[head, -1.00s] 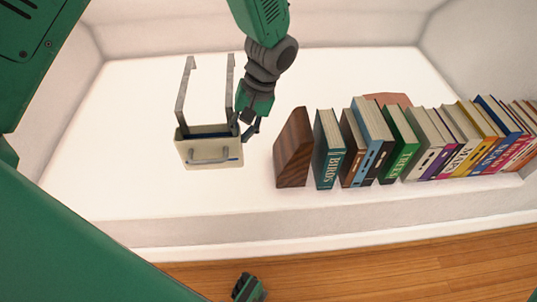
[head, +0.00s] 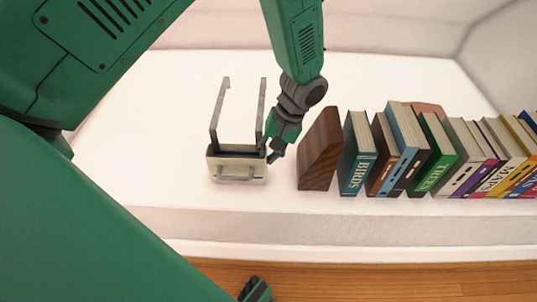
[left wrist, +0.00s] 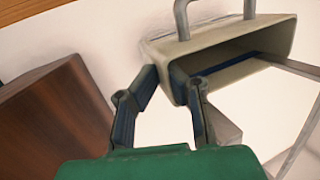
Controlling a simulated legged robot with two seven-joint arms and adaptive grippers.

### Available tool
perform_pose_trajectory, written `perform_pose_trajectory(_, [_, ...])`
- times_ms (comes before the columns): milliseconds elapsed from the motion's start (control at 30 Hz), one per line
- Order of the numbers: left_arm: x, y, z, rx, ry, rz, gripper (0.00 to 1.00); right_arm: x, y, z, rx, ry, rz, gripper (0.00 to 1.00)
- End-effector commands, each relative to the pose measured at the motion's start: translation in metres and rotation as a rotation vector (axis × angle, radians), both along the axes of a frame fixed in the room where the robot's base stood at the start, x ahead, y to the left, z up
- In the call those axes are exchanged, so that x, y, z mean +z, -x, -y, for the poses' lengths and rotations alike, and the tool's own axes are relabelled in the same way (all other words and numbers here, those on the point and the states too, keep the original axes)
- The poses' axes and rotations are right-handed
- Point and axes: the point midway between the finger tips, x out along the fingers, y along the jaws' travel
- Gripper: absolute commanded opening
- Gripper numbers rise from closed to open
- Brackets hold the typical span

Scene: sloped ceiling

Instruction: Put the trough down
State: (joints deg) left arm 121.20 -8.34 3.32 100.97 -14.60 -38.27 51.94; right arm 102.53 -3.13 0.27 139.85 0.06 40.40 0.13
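The trough (head: 238,179) is a cream, open box with a grey handle on its front and two long grey metal arms rising behind it. It stands upright over the white shelf, left of the wooden bookend. Whether its base touches the shelf is unclear. My left gripper (head: 271,153) is at its right end, fingers pointing down. In the left wrist view the trough (left wrist: 220,42) shows its open side, and the fingers (left wrist: 168,82) straddle its near end wall, seemingly shut on it.
The white shelf (head: 130,140) is clear left of the trough. A dark wooden bookend (head: 320,150) stands a short gap to its right, with a row of several books (head: 435,150) beyond. The shelf's front edge and wooden floor (head: 400,280) lie below.

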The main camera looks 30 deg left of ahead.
Motion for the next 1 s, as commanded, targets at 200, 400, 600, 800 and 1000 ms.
perform_pose_trajectory(200, [-0.001, 0.0, 0.0, 0.0, 0.0, 0.0, 0.26, 0.0, 0.0, 0.0, 0.0, 0.0, 0.0, 0.4])
perform_pose_trajectory(400, [0.0, 0.0, 0.0, 0.0, 0.0, 0.0, 0.26, 0.0, 0.0, 0.0, 0.0, 0.0, 0.0, 0.4])
perform_pose_trajectory(600, [0.022, -0.006, 0.005, -0.001, -0.001, 0.002, 0.26, 0.011, 0.0, 0.0, 0.0, 0.0, 0.0, 0.4])
perform_pose_trajectory(800, [0.065, -0.018, 0.014, -0.001, -0.001, 0.003, 0.26, 0.031, 0.0, 0.0, 0.0, 0.0, 0.0, 0.4])
perform_pose_trajectory(1000, [0.098, -0.028, 0.022, -0.001, 0.0, 0.002, 0.26, 0.044, 0.0, 0.0, 0.0, 0.0, 0.0, 0.4])
